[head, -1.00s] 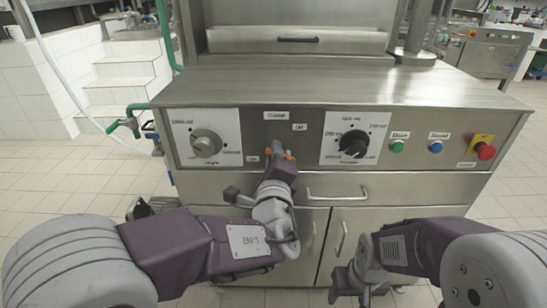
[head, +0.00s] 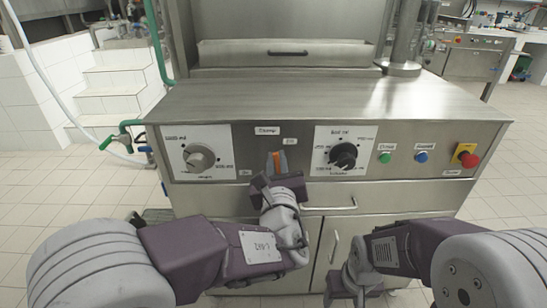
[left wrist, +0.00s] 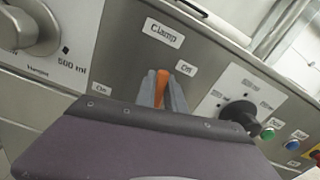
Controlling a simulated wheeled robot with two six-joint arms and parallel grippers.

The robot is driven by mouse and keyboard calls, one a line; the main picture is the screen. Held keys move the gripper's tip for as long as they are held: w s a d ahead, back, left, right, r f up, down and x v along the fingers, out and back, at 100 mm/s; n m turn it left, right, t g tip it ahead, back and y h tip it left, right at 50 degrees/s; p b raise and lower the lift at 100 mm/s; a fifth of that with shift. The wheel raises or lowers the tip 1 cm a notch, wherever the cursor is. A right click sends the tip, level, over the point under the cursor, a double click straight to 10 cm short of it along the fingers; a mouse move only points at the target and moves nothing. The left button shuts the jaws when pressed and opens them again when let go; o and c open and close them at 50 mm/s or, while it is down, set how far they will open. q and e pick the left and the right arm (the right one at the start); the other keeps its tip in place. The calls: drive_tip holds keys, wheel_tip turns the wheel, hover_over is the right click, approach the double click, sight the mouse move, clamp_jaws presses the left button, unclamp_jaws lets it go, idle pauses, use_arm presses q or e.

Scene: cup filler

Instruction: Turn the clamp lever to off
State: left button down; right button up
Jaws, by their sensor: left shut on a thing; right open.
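The orange clamp lever (head: 277,160) is on the front panel of the steel machine, under the "Clamp" label (head: 267,130). My left gripper (head: 277,162) is shut on the lever, with a grey finger on each side. In the left wrist view the orange lever (left wrist: 161,87) stands roughly upright between the fingers (left wrist: 163,92). One small label (left wrist: 186,68) is at its upper right and another (left wrist: 101,88) at its lower left. The lever's base is hidden behind my gripper. My right gripper (head: 343,296) is open and empty, low in front of the cabinet doors.
A grey dial (head: 199,158) is left of the lever and a black dial (head: 343,155) is right of it. Green (head: 384,158) and blue (head: 421,156) buttons and a red emergency stop (head: 468,159) are further right. A drawer handle (head: 330,204) is below.

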use_arm(q)
drive_tip(key=shift+d+m+p, duration=0.4)
drive_tip(key=shift+m+p, duration=0.15)
drive_tip(key=shift+m, duration=0.55)
drive_tip(key=c, duration=1.4)
unclamp_jaws()
drive_tip(key=shift+c, duration=0.2)
drive_tip(key=shift+s, duration=0.1)
drive_tip(key=s+p, duration=0.2)
drive_tip(key=s, duration=0.7)
